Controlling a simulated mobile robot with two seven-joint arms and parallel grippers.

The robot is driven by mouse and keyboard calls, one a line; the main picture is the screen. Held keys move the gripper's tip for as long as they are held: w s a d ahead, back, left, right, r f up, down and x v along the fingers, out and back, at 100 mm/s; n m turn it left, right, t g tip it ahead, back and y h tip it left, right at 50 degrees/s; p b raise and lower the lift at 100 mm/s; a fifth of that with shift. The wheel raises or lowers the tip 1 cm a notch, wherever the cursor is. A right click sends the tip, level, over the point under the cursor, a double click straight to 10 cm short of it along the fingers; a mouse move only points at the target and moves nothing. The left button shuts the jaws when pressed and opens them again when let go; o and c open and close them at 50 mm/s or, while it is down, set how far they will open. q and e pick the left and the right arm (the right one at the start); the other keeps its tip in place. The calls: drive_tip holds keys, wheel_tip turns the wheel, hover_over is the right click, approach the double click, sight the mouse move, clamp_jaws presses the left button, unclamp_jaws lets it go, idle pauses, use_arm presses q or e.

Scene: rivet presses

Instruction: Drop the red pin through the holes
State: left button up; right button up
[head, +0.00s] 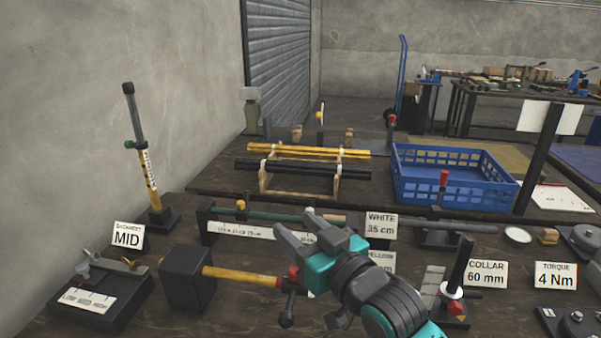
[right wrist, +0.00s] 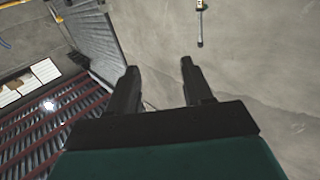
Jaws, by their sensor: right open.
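My right gripper (head: 296,230) is in the middle of the head view, over the near bench, with its two dark fingers apart and nothing seen between them. In the right wrist view the fingers (right wrist: 158,72) are apart, with wall behind. A red upright piece (head: 444,178) stands on a dark stand in front of the blue crate. Another red part (head: 293,274) is at the end of a yellow tube (head: 240,275), just left of my right wrist. I cannot tell which is the red pin, and no pin holes are clear. My left gripper is not in view.
A black block (head: 187,278) holds the yellow tube. A stand with a white collar (head: 451,291) is right of my gripper. A blue crate (head: 453,190) and a rack (head: 264,179) with yellow and black tubes lie behind. A tall post (head: 142,150) stands at left.

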wheel_tip(320, 180, up, 10)
drive_tip(key=p, duration=0.1)
idle(0.4)
